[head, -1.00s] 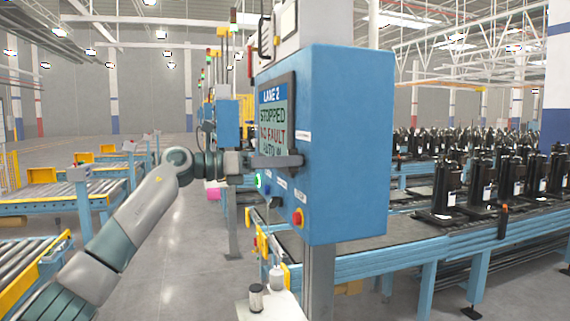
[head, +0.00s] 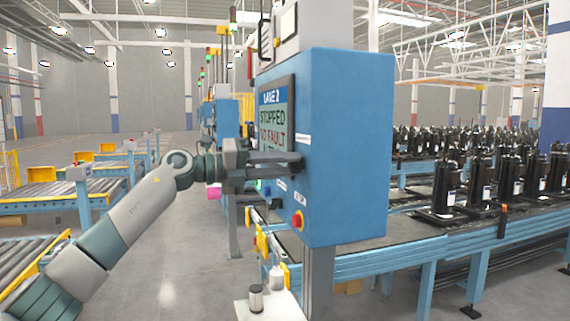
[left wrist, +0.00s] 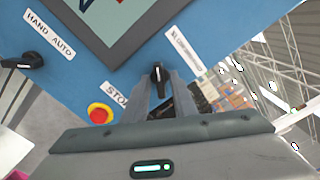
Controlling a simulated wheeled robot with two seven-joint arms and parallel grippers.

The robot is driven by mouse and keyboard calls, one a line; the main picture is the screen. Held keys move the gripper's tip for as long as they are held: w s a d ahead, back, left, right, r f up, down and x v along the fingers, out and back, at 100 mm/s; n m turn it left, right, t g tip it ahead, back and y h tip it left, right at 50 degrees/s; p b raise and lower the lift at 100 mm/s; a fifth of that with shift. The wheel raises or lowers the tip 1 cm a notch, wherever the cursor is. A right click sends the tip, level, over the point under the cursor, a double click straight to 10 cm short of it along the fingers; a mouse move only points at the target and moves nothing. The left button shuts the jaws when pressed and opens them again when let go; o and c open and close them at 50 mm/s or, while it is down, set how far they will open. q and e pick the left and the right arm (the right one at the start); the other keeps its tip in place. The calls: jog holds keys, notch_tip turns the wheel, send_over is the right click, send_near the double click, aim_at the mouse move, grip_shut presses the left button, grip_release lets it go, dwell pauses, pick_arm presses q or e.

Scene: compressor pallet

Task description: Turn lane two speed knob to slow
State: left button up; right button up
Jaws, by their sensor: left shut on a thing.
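The lane two speed knob (left wrist: 157,74) is a small black knob on the blue panel face, seen between my left gripper's fingertips in the left wrist view. A light mark on it points up in that picture. My left gripper (left wrist: 158,88) is shut on the knob, with the fingers on either side of it. In the head view my left gripper (head: 298,162) reaches the panel's right edge, beside the LANE 2 screen (head: 275,118). The fingers hide the knob there. A white label (left wrist: 185,50) sits beside the knob, its text too small to read. My right gripper is out of view.
The blue control box (head: 350,150) stands on a grey post. A red stop button (left wrist: 100,113) on a yellow base and a black HAND AUTO selector (left wrist: 30,61) are on the same face. A white shelf (head: 270,308) with small containers stands below.

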pick_arm(q)
jog(key=shift+a+r+n, duration=0.1)
jog(key=shift+r+n, duration=0.1)
jog(key=shift+n, duration=0.1)
jog(key=o, duration=0.6)
jog(key=shift+o, duration=0.4)
jog(key=shift+w, duration=0.1)
jog(key=shift+f, duration=0.1)
